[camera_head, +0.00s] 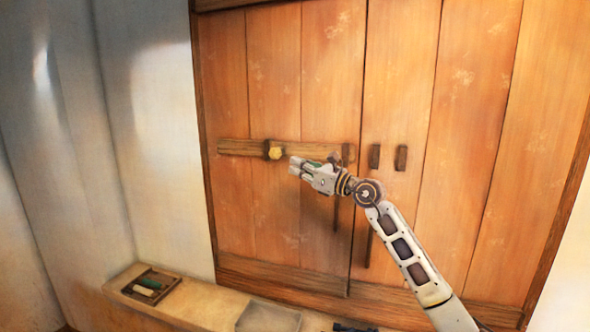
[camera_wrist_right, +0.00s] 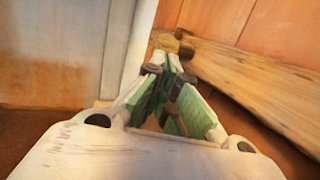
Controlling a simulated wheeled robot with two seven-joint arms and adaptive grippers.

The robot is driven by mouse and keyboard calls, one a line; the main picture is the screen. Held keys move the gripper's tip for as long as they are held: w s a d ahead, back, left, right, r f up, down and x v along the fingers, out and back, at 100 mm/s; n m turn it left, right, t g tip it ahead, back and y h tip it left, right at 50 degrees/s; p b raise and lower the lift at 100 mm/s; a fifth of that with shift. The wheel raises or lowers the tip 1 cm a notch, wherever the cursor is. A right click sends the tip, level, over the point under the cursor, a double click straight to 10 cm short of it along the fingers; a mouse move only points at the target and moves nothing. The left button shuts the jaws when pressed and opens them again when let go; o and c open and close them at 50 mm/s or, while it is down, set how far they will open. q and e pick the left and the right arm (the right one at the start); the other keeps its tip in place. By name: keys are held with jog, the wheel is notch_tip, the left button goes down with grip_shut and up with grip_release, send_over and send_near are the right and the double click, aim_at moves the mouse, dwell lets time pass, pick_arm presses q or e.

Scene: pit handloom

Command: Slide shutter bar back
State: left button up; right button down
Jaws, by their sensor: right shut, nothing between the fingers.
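The bar's right end is near the seam between the two panels. I cannot tell whether the fingers touch the knob. My left gripper is not in view.
Two dark brackets (camera_head: 374,157) are on the right panel, with no bar through them. A ledge (camera_head: 190,302) runs below the shutters, holding a small tray (camera_head: 163,273) with green and pale items and a shallow grey tray (camera_head: 268,318). A plain wall (camera_head: 150,110) stands at left.

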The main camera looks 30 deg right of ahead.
pick_arm(q)
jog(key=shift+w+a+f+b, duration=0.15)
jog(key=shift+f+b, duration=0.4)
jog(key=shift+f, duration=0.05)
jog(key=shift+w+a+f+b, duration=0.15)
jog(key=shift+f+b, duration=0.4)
jog(key=shift+b, duration=0.05)
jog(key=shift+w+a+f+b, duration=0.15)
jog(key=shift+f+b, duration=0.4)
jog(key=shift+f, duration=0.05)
pick_arm(e)
jog(key=v, duration=0.9)
